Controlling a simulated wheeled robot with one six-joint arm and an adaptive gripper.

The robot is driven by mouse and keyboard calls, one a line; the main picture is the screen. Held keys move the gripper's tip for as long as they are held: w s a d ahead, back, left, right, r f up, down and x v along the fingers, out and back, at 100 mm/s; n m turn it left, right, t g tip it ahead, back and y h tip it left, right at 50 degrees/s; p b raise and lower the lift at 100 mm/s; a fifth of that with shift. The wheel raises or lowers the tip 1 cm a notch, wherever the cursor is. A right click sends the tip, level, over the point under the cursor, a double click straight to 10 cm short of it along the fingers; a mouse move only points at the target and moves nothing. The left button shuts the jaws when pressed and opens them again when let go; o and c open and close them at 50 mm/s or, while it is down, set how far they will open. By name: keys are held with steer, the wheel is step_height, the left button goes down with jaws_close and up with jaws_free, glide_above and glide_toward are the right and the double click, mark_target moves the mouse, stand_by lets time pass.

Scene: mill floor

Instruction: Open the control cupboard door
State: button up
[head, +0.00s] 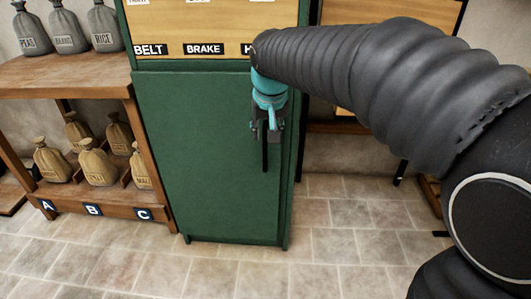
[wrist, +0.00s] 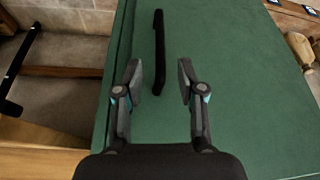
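The control cupboard (head: 215,130) is green, with a wooden panel above its door bearing labels such as BELT and BRAKE. Its door (head: 205,160) looks closed, and it also fills much of the wrist view (wrist: 240,90). A black bar handle (head: 265,158) runs upright near the door's right edge. In the wrist view the handle (wrist: 158,50) lies ahead of and between my gripper's fingers. My gripper (head: 267,135) is at the handle's upper part in the head view. In the wrist view my gripper (wrist: 160,75) is open, with no finger visibly touching the handle.
A wooden shelf (head: 70,78) with several labelled sacks stands left of the cupboard. Another wooden frame (head: 345,128) stands to the right, partly behind my arm. The tiled floor (head: 240,275) in front of the cupboard is clear.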

mark_target(265, 148)
steer(key=b+x, duration=0.1)
steer(key=x, duration=0.9)
jaws_close()
